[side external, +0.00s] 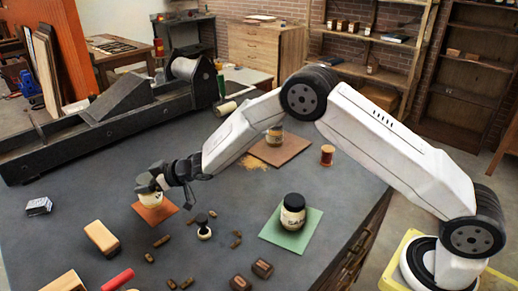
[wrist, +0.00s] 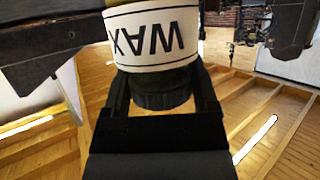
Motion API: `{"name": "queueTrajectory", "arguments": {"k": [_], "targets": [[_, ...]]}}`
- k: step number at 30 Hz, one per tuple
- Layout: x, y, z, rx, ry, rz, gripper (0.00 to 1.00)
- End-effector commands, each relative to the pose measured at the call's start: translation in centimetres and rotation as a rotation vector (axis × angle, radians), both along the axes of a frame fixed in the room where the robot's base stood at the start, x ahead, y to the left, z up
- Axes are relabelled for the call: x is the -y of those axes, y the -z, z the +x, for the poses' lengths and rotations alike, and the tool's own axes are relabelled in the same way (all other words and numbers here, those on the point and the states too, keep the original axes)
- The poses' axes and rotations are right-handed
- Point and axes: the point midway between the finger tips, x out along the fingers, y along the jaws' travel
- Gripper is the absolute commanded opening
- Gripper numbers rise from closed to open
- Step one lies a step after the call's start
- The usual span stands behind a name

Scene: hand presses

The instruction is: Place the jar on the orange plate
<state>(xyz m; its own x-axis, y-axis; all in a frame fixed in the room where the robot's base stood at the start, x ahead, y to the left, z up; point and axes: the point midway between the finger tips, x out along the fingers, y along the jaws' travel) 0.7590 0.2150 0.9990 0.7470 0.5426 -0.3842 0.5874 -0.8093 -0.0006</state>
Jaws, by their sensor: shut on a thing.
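My gripper (side external: 160,180) is shut on a jar (side external: 146,201) and is directly over the orange plate (side external: 162,217) at the left of the side view. The jar is at the plate; I cannot tell if its base touches it. In the wrist view the jar (wrist: 153,34) has a white label reading WAX and a black lid between my dark fingers (wrist: 162,92). The lid end points toward my gripper. Part of the jar is hidden by the gripper in the side view.
A jar with a black lid (side external: 293,215) stands on a green plate (side external: 272,234). A brush-like tool (side external: 203,232), wooden blocks (side external: 101,238) and small brown pieces lie nearby. A long dark machine (side external: 110,115) lines the back left.

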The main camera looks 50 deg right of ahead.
Motion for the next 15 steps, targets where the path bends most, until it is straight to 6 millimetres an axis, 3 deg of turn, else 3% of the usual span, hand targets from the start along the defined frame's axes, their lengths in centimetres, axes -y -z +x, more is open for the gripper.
{"name": "queueTrajectory", "arguments": {"k": [5, 15], "targets": [[0.0, 1.5, 0.0, 0.002, 0.000, 0.002, 0.00], [0.0, 1.7, 0.0, 0.003, 0.000, 0.002, 0.00]]}}
